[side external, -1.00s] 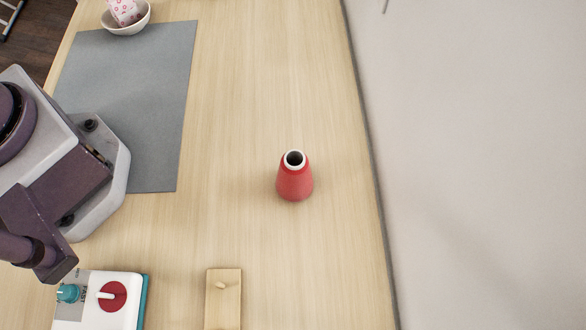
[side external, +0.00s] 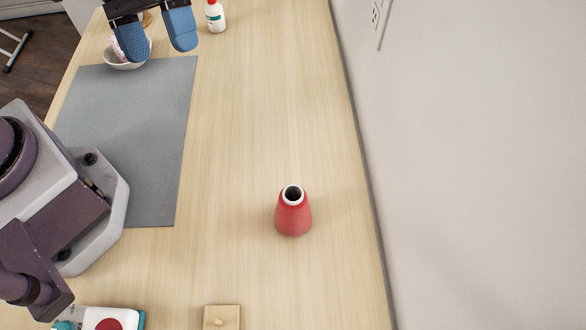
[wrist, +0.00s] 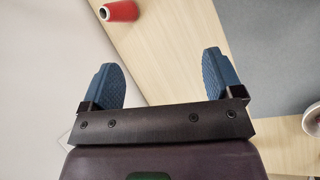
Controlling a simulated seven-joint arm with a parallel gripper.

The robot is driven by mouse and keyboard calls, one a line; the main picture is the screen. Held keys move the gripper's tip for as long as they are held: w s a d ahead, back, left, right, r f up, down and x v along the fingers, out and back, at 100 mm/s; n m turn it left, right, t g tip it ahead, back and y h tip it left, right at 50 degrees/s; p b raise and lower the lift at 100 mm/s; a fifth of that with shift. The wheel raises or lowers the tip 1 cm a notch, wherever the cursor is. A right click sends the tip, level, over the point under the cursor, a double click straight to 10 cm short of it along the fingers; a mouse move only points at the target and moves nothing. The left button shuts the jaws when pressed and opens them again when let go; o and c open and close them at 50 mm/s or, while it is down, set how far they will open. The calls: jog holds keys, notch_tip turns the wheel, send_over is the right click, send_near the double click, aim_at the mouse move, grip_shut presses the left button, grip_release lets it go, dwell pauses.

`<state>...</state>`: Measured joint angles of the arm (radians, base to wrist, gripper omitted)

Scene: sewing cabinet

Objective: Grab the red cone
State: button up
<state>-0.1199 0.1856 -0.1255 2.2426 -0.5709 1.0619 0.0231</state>
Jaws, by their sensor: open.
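The red cone (side external: 293,214) stands upright on the wooden table, right of the grey mat, with a white-rimmed dark hole at its top. It also shows at the top edge of the wrist view (wrist: 121,11), partly cut off. My gripper (side external: 158,42) is at the top of the side view, above the far end of the table, with its two blue fingers apart and nothing between them. The wrist view shows the same open fingers (wrist: 163,78). The gripper is well away from the cone.
A white bowl (side external: 125,64) sits at the mat's far edge, partly behind a finger. A white bottle (side external: 216,18) stands near the gripper. A wooden piece with a peg (side external: 221,318) and a white control box (side external: 105,314) lie at the near edge. The wall (side external: 470,180) bounds the right. Table around the cone is clear.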

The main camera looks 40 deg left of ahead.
jog(key=d+f+n+h, duration=0.3)
jog(key=f+n+h, duration=0.1)
jog(key=f, duration=0.2)
jog(key=w+d+f+n+h, duration=0.1)
jog(key=d+f+n+h, duration=0.2)
jog(key=f, duration=0.3)
jog(key=w+d+f+n+t+h, duration=0.1)
jog(key=d+f+n+h, duration=0.2)
jog(key=f+n+h, duration=0.2)
jog(key=shift+d+f+n, duration=0.15)
jog(key=shift+d+f, duration=0.05)
jog(key=shift+f, duration=0.35)
jog(key=shift+d+f+n, duration=0.15)
jog(key=shift+f, duration=0.35)
jog(key=shift+s+d+f, duration=0.1)
jog(key=shift+d, duration=0.15)
send_near(294, 209)
jog(key=d+f, duration=0.1)
jog(key=w+d+f, duration=0.1)
jog(key=d+f, duration=0.1)
jog(key=shift+d+f, duration=0.25)
jog(key=shift+f, duration=0.05)
jog(key=shift+s+d+f, duration=0.15)
jog(key=shift+d, duration=1.2)
jog(key=shift+s+d+f, duration=0.1)
jog(key=shift+s+d, duration=0.05)
jog(key=shift+d, duration=1.2)
jog(key=c, duration=1)
